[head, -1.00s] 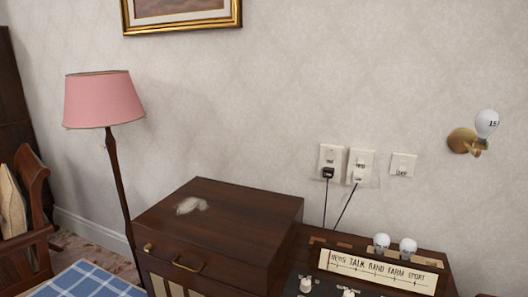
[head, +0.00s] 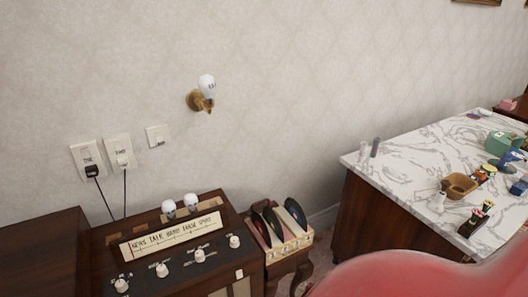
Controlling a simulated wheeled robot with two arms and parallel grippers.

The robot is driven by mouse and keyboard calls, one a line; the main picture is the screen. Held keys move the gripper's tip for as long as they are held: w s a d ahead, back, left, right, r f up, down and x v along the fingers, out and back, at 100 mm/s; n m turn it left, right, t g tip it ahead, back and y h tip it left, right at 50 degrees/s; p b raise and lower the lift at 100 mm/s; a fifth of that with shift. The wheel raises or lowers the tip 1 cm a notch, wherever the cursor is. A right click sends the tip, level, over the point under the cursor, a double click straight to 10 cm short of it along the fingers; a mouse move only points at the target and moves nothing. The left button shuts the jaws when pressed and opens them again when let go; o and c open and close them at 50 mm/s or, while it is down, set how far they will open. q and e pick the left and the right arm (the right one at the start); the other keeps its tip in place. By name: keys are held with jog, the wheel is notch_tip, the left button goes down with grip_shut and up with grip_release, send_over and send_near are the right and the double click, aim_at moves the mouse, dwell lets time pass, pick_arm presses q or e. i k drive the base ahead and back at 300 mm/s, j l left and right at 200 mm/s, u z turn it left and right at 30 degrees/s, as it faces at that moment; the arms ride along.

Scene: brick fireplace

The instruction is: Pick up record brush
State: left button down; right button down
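I cannot make out a record brush for certain in the head view. Several black records (head: 294,213) with coloured labels stand upright in a small pale crate (head: 285,250) at the lower middle, right of the wooden radio cabinet. Many small items lie on the marble-topped counter (head: 425,150) at the right, too small to tell apart fully. Neither of my grippers is in view.
Wall sockets (head: 103,155) with cords and a bulb lamp (head: 206,88) are on the wall. A large smooth red surface (head: 420,280) blocks the lower right.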

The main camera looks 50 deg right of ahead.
aim_at(258, 206)
jog(key=z, duration=1.45)
jog(key=u, duration=1.6)
jog(key=z, duration=1.6)
jog(key=i+l+u, duration=0.2)
jog(key=i+l, duration=0.25)
jog(key=i, duration=0.25)
jog(key=i+l+u, duration=0.25)
jog(key=i+l, duration=0.35)
jog(key=i, duration=0.1)
